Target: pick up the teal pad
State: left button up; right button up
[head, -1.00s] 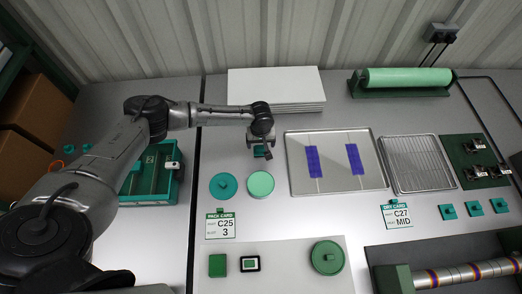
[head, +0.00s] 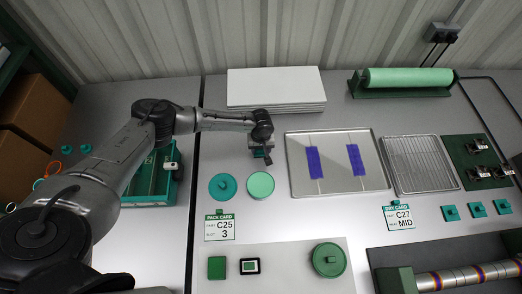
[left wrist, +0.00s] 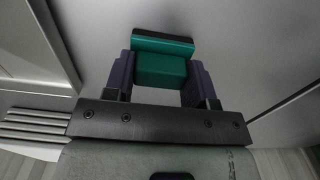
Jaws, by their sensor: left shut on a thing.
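The teal pad (left wrist: 161,69) is a teal block with a wider teal and dark slab at its far end. In the left wrist view my left gripper (left wrist: 161,80) has one finger on each side of the block and is shut on it. In the head view my left gripper (head: 262,152) points down over the bench, in front of the white stack, and the pad is mostly hidden by it. I cannot tell how high the pad is above the bench. My right gripper is in neither view.
A teal disc (head: 222,187) and a pale green disc (head: 260,185) lie just in front of the gripper. A metal tray (head: 334,183) with two blue strips is to the right. A white stack (head: 276,88) is behind. A green bin (head: 148,188) stands left.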

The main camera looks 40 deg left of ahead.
pick_arm(q)
jog(key=c, duration=0.3)
jog(key=shift+r, duration=0.15)
jog(key=shift+c, duration=0.2)
jog(key=shift+r, duration=0.2)
notch_tip(320, 180, up, 4)
jog(key=shift+p, duration=0.8)
jog(key=w+d+r, duration=0.6)
jog(key=w, duration=0.4)
jog(key=shift+d+r, duration=0.15)
jog(key=shift+s, duration=0.1)
